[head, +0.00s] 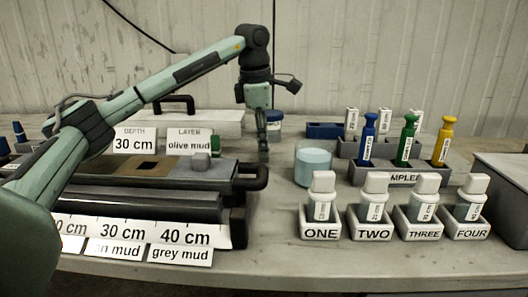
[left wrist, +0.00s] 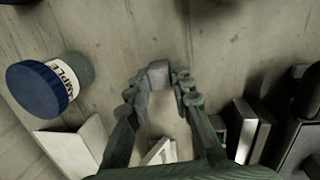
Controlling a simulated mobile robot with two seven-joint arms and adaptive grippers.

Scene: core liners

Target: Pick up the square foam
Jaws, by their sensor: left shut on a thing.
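My left gripper (head: 263,148) hangs down over the table, right of the black-handled core tray. In the left wrist view its fingers (left wrist: 160,85) are closed on a small grey block (left wrist: 158,72), which looks like the square foam. In the head view the held piece is too small and dark to make out clearly. I cannot tell whether it is clear of the table. My right gripper is not in view.
A blue-lidded sample jar (left wrist: 40,90) stands near the gripper. The core tray's black handle (head: 254,176) is to the left. A pale blue tub (head: 312,165), labelled bottle holders (head: 320,224) and a sampler rack (head: 400,178) stand to the right.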

